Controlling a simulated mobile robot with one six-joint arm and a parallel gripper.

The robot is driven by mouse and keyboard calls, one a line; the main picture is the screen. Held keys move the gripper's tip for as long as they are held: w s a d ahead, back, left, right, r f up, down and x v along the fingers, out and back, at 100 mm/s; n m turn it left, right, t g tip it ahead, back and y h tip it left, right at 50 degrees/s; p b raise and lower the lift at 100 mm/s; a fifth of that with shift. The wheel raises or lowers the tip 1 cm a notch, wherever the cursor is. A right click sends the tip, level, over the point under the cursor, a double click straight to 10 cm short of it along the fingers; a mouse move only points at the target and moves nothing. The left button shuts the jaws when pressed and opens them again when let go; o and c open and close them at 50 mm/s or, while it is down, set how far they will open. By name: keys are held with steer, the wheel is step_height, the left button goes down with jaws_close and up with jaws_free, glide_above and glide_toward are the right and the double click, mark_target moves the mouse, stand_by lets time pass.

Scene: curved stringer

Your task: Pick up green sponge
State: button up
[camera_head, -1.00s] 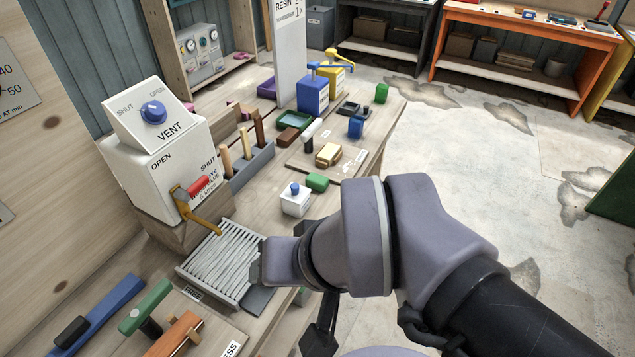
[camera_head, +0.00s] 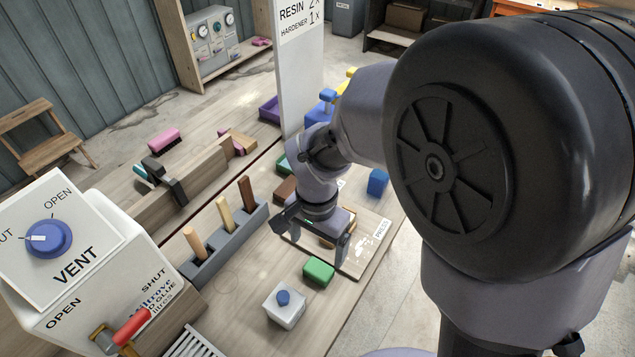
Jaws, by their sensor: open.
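A green block (camera_head: 319,271), which looks like the green sponge, lies on the wooden bench (camera_head: 240,310), just right of a small white box with a blue knob (camera_head: 285,305). My gripper (camera_head: 309,243) is open and points down, with its fingers spread. In the picture it sits just above and behind the green block. Nothing shows between the fingers. I cannot tell exactly how high it is over the bench.
A grey rack with several wooden-handled tools (camera_head: 225,240) stands left of my gripper. A white VENT box (camera_head: 75,265) with a red-handled lever is at the lower left. A board (camera_head: 362,262) and a blue block (camera_head: 377,182) lie behind and right. My arm hides much of the right.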

mark_target(320, 267)
step_height(320, 267, down, 7)
steer(key=shift+b, duration=1.15)
steer(key=f+b, duration=0.2)
steer(key=f, duration=0.1)
steer(key=w+f+b, duration=0.1)
steer(key=f, duration=0.1)
steer(key=shift+d+f, duration=0.15)
steer(key=shift+d, duration=0.2)
steer(key=shift+r, duration=0.2)
steer(key=c, duration=1.4)
